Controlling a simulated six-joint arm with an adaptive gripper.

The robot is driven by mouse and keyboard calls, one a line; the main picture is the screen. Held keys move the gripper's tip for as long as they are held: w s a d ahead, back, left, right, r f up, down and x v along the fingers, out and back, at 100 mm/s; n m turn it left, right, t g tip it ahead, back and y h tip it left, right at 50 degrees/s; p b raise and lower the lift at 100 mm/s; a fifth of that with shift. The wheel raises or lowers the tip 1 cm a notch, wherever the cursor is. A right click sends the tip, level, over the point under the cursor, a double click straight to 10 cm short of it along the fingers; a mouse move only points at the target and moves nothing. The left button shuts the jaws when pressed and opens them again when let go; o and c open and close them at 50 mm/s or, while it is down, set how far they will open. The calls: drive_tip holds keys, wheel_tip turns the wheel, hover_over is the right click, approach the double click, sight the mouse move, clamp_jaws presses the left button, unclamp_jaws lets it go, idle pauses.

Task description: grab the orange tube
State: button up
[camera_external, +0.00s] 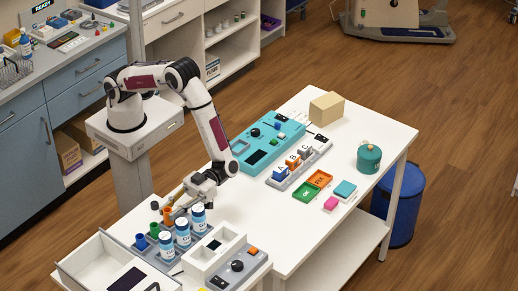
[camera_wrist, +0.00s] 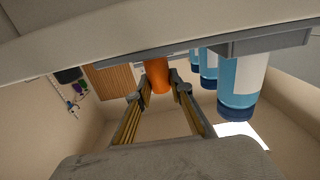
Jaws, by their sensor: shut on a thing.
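The orange tube (camera_external: 167,213) stands in the back row of a grey rack (camera_external: 150,246) at the near left of the white table. In the wrist view the orange tube (camera_wrist: 158,76) lies between the two fingertips. My gripper (camera_external: 171,205) is shut on it, reaching in low from the right; the fingers also show in the wrist view (camera_wrist: 158,92). The tube's lower part is hidden by the rack.
Blue-and-white bottles (camera_external: 182,233) stand close in front of the gripper. Blue (camera_external: 140,241) and green (camera_external: 154,230) tubes stand to its left. A white compartment tray (camera_external: 214,250) lies to the right. The table's middle (camera_external: 275,220) is clear.

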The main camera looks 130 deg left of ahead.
drive_tip(key=shift+r, duration=4.2)
